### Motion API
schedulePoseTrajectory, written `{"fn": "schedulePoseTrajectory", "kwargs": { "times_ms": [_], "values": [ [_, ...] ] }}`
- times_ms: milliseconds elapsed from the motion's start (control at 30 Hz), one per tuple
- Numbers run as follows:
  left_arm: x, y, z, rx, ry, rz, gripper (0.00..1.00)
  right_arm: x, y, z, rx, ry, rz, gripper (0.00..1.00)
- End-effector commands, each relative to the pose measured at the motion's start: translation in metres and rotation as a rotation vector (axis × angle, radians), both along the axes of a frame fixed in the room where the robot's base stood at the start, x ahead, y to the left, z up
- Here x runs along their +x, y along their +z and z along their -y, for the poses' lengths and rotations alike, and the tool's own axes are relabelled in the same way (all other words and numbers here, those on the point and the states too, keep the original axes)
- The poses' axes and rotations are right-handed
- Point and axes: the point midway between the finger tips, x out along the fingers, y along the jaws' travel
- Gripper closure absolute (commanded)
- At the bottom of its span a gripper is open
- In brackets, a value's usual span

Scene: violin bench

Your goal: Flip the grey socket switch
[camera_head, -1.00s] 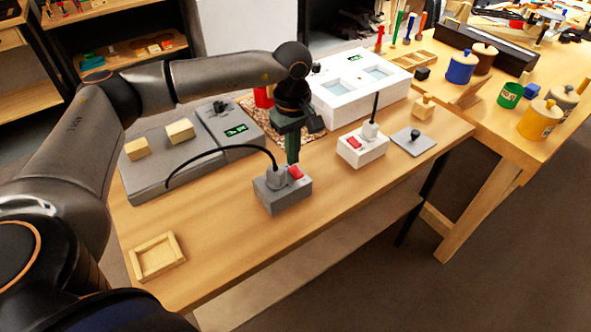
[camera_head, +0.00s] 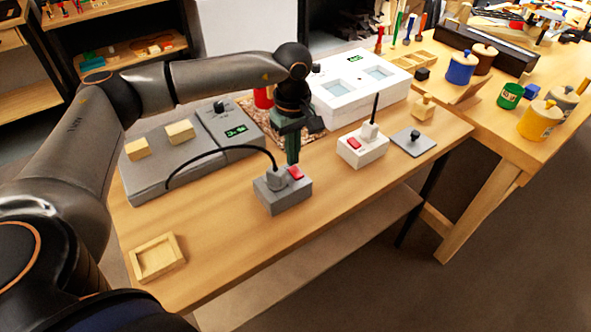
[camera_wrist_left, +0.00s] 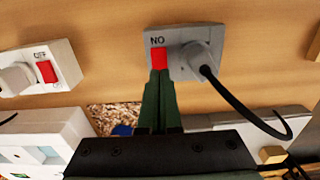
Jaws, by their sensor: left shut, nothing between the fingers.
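The grey socket (camera_head: 285,200) sits on the wooden bench with a grey plug and black cable in it. Its red switch (camera_head: 295,173) is on the right part of its top. In the left wrist view the grey socket (camera_wrist_left: 186,40) shows the red switch (camera_wrist_left: 159,59) below the letters "NO". My left gripper (camera_head: 292,161) is shut and points down, its fingertips at the near end of the switch in the wrist view (camera_wrist_left: 159,73). I cannot tell whether they touch it. My right gripper is not in view.
A white socket (camera_head: 362,150) with its own red switch and plug stands to the right. Behind are a grey device (camera_head: 160,185) with wooden blocks and a white box (camera_head: 340,112). A wooden tray (camera_head: 157,258) lies front left. The bench front is clear.

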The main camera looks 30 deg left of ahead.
Motion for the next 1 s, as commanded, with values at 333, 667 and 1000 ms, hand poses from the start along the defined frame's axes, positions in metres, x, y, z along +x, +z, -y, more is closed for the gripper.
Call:
{"fn": "schedulePoseTrajectory", "kwargs": {
  "times_ms": [333,667,1000],
  "values": [
    [0.0,0.0,-0.0001,0.0,0.0,0.0,1.0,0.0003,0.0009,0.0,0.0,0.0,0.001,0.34],
    [-0.0001,-0.001,0.0,0.0,0.0,0.0,1.0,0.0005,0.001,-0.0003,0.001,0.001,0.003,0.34],
    [0.0,-0.0061,0.0,0.0,0.0,0.0,1.0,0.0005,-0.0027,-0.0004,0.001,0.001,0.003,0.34]
  ]
}}
